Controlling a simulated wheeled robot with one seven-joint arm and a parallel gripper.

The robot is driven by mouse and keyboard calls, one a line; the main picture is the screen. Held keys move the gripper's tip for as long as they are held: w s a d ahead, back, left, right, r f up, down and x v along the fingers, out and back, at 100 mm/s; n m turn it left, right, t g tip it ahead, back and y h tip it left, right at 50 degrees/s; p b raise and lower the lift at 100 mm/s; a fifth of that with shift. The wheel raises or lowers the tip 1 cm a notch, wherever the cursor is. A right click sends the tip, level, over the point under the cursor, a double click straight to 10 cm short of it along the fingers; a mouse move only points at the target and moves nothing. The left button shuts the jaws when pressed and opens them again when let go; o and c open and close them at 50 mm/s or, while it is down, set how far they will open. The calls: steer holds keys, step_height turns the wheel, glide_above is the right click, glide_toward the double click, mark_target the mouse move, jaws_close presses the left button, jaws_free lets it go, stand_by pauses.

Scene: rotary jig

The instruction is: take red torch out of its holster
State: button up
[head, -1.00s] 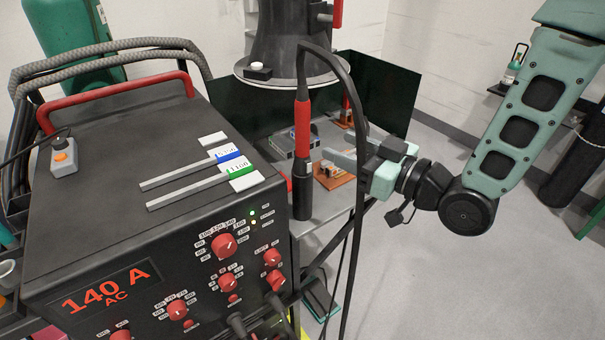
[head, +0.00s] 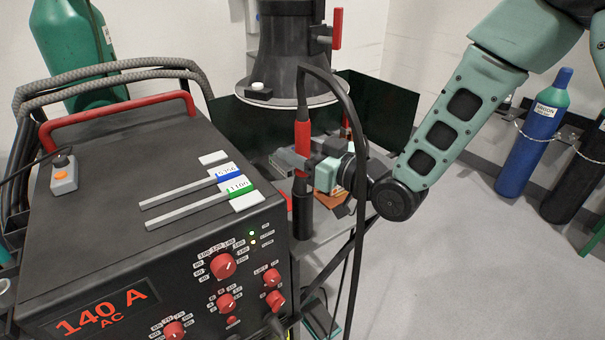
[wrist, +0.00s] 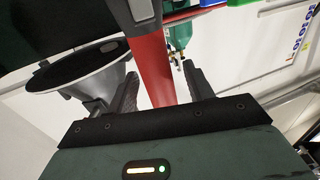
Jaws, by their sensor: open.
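The red torch (head: 302,138) stands upright in its black holster (head: 303,214) at the right side of the welding machine. A black cable loops from its top. My gripper (head: 303,163) is at the torch's red handle, just above the holster. In the wrist view the red torch (wrist: 152,68) passes between the two open fingers of my gripper (wrist: 155,92), with gaps visible on both sides. The fingers are not closed on it.
The welding machine (head: 120,180) with a red bar handle fills the left. A round-rimmed dark column (head: 285,60) stands behind the torch. The hanging torch cable (head: 357,240) passes in front of my wrist. Gas cylinders (head: 535,135) stand at the right wall.

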steer(key=shift+x, duration=0.85)
steer(key=c, duration=1.1)
steer(key=shift+r, duration=0.1)
step_height(320, 180, up, 18)
steer(key=shift+b, duration=0.6)
